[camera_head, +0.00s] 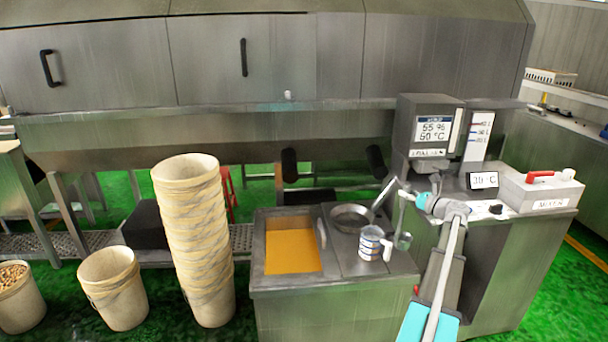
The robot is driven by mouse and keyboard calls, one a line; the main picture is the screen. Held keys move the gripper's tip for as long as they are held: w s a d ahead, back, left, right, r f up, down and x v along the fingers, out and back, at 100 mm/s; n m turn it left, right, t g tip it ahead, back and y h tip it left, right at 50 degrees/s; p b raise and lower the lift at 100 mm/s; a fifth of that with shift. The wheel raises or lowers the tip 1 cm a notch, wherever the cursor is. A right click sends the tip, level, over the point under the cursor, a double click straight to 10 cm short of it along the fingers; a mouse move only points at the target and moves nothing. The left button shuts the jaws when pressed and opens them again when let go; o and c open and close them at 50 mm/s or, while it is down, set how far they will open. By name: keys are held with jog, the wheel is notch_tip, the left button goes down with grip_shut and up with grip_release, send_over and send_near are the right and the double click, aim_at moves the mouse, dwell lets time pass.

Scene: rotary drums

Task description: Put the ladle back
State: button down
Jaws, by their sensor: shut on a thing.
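My gripper (409,195) is over the right edge of the steel tank unit, shut on the thin upright handle of a small ladle. The ladle (403,241) hangs below it with its cup at the bottom, just right of a white measuring jug (371,243). I cannot tell whether the ladle touches the unit's top. The open tank (266,243) of orange liquid is to the left. A round steel pan (351,218) sits between tank and gripper, its handle slanting up to the right, close to my gripper.
A tall stack of cream buckets (193,240) stands left of the unit, with another bucket (113,287) beside it. At right, a steel cabinet holds a display machine (428,130), a small temperature display (483,181) and a grey box (541,192) with a red handle. Large drum housing runs behind.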

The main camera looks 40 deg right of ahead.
jog(key=a+r+n+y+p, duration=0.1)
jog(key=a+r+p, duration=0.3)
jog(key=a, duration=0.6)
jog(key=a+r+n+g+y+p, duration=0.1)
jog(key=a+r+y+p, duration=0.3)
jog(key=a, duration=0.6)
jog(key=a+r+n+g+y+p, duration=0.1)
jog(key=a+r+n+y+p, duration=0.2)
jog(key=a+r+p, duration=0.3)
jog(key=a, duration=0.4)
jog(key=shift+r, duration=0.35)
jog(key=shift+s+d, duration=0.1)
